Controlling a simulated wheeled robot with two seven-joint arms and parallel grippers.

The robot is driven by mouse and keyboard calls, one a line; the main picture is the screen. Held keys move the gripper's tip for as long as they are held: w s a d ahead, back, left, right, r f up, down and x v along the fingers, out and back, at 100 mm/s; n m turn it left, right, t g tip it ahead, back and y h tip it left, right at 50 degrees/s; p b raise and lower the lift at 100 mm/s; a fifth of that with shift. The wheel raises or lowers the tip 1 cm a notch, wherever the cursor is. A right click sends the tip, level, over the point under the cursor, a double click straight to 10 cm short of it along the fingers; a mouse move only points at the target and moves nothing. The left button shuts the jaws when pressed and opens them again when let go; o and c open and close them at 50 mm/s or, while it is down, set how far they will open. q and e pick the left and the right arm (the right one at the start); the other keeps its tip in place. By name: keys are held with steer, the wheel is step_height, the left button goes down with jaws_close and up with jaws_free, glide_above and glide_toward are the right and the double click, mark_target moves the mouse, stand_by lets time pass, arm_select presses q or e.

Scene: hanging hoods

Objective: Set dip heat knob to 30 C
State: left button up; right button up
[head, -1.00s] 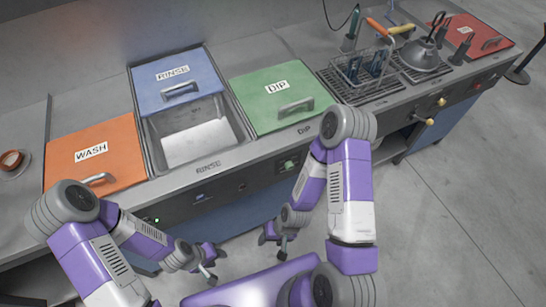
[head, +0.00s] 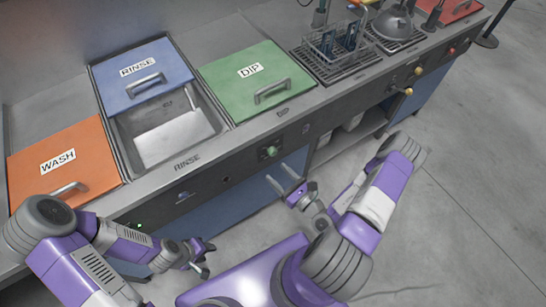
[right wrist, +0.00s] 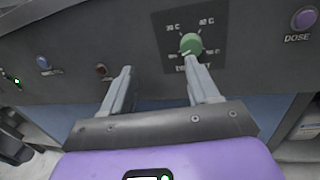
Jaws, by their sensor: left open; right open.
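The dip heat knob is a round green knob (head: 270,152) on the dark front panel below the DIP lid. In the right wrist view the knob (right wrist: 191,43) sits on a dark plate with small temperature marks around it. A mark at its upper left appears to read 30 C; where the knob points is too small to tell. My right gripper (head: 284,182) is open and empty, facing the panel just short of the knob. In the wrist view (right wrist: 160,72) the knob is beyond the right finger, not centred between the fingers. My left gripper (head: 206,258) is open and empty, low in front of the counter.
On the panel beside the knob are a blue button (right wrist: 43,62), a dark red button (right wrist: 101,69) and a purple DOSE button (right wrist: 304,18). The green DIP lid (head: 235,98) and open rinse basin (head: 165,140) are above. Floor at right is clear.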

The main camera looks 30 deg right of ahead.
mark_target(274, 154)
steer(key=w+d+h, duration=0.1)
steer(key=w, duration=0.1)
steer(key=w+d+m+h+b, duration=0.1)
steer(key=w, duration=0.1)
steer(key=w+f, duration=0.1)
steer(key=w, duration=0.1)
steer(key=shift+d+h, duration=0.4)
steer(key=shift+w+a+r+b, duration=0.1)
steer(key=shift+w+b, duration=0.2)
steer(key=shift+w, duration=0.4)
